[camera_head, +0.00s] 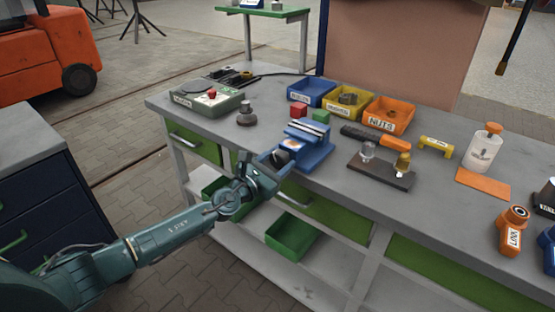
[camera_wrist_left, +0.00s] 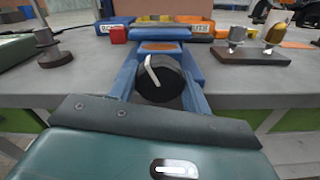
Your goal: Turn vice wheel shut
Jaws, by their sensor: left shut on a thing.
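The blue vice (camera_head: 308,146) stands at the bench's near edge, and its blue body shows in the left wrist view (camera_wrist_left: 158,34). Its dark round wheel (camera_wrist_left: 160,80) with a white mark faces me, and a dark part of it shows in the head view (camera_head: 282,156). My left gripper (camera_head: 273,163) reaches in from the left, with its fingers on either side of the wheel, shut on it. The vice jaws are seen too small to judge their gap. My right gripper is not in view.
A grey control box (camera_head: 208,100) and a dark round stand (camera_head: 246,115) are left of the vice. Blue, yellow and orange bins (camera_head: 390,116) are behind. A dark fixture board (camera_head: 381,172) lies to the right. A green bin (camera_head: 292,236) sits on the lower shelf.

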